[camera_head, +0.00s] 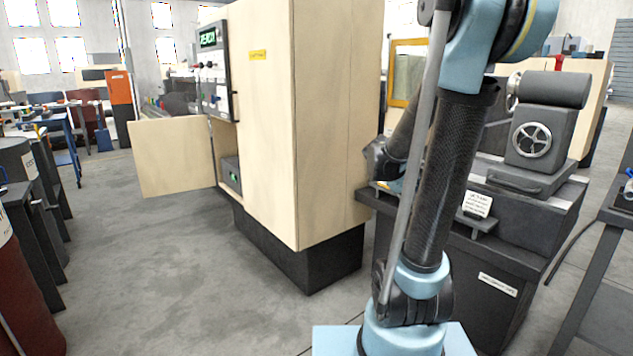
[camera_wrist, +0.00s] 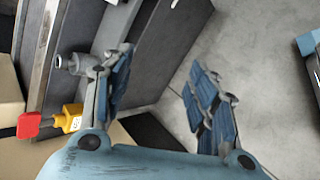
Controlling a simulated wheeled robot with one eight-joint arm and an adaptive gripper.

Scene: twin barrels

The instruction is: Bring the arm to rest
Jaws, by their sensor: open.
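My gripper (camera_wrist: 160,68) shows in the wrist view with its two blue padded fingers spread wide. It is open, with nothing between the fingers but a view of the dark machine side and grey floor. In the head view my blue and black arm (camera_head: 448,170) rises at the right of centre and bends over at the top. The gripper cannot be made out clearly there.
A pale cabinet (camera_head: 270,130) with an open door (camera_head: 170,157) stands left of my arm. A grey machine with a handwheel (camera_head: 532,140) stands behind and right. In the wrist view, a grey knob-like part (camera_wrist: 72,63) appears beside the left finger, and a red-and-yellow part (camera_wrist: 72,117) lies left.

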